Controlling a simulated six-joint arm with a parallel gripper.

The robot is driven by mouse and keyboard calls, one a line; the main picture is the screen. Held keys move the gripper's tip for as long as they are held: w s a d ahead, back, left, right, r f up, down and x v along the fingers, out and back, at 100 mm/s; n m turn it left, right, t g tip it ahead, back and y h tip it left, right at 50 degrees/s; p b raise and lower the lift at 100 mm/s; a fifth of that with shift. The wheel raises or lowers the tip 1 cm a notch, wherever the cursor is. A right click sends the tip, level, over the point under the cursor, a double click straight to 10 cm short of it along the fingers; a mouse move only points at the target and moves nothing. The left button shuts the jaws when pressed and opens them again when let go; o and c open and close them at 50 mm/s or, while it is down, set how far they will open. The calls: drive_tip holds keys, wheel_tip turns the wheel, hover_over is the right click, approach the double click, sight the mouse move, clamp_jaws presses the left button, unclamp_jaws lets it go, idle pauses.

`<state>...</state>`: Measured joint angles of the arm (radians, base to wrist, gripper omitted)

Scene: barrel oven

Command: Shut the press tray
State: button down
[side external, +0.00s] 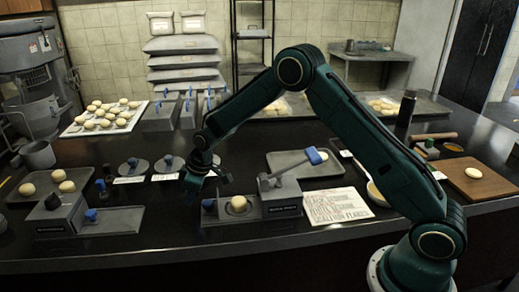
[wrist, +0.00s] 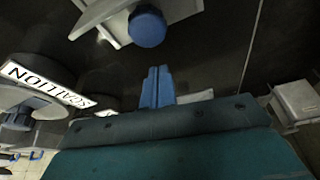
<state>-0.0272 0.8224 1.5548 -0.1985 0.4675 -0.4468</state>
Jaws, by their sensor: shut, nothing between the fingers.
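The press (side external: 283,203) is a grey block with a dark label plate and a raised lever ending in a blue grip (side external: 314,155). Its grey tray (side external: 222,217) sticks out to the left, with a round piece on it and a blue knob (side external: 208,204) at its left end. My gripper (side external: 193,183) is above and slightly left of that knob, apart from it. In the wrist view, the blue fingers (wrist: 157,88) are together and empty. A blue round knob (wrist: 147,27) on a grey part shows beyond them; I cannot tell for certain which device it belongs to.
A second grey device (side external: 62,216) with a black knob and a flat plate stands at the left. Round lids and label cards, one reading SCALLION (wrist: 45,84), lie behind my gripper. A printed sheet (side external: 337,206) lies right of the press. Dark counter is clear in front.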

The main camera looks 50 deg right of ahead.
sight(239, 202)
drive_tip(key=shift+s+d, duration=0.7)
drive_tip(key=shift+s, duration=0.35)
drive_tip(key=s+d, duration=0.8)
drive_tip(key=shift+d, duration=0.1)
drive_tip(key=shift+s+d, duration=0.4)
drive_tip(key=shift+s, duration=0.1)
drive_tip(key=shift+f, duration=0.1)
